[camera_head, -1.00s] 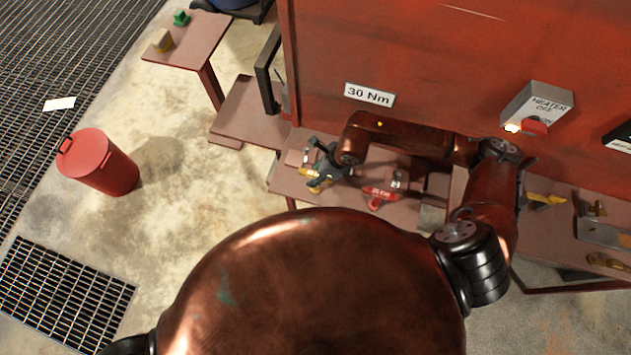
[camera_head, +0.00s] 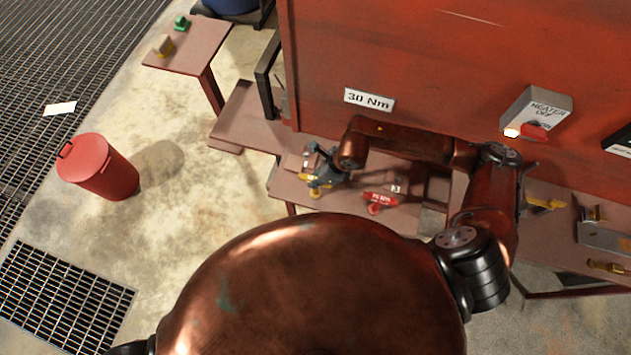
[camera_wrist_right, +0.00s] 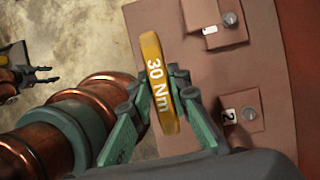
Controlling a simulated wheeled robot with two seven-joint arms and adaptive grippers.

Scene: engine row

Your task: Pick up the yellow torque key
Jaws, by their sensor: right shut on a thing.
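The yellow torque key (camera_wrist_right: 158,80), marked 30 Nm, is between the fingers of my right gripper (camera_wrist_right: 156,92) in the right wrist view. The fingers are shut on it, one on each side. In the head view my right gripper (camera_head: 318,170) is over the left part of the bench, and the yellow key (camera_head: 306,177) shows partly at its fingers. I cannot tell whether the key touches the bench. My left gripper (camera_wrist_right: 42,75) appears small at the left edge of the wrist view, its fingers apart and empty.
A red key (camera_head: 380,198) lies on the bench (camera_head: 345,205) right of my right gripper. A 30 Nm sign (camera_head: 369,100) and a heater switch box (camera_head: 538,112) are on the red wall behind. A red bin (camera_head: 100,168) stands on the floor at left.

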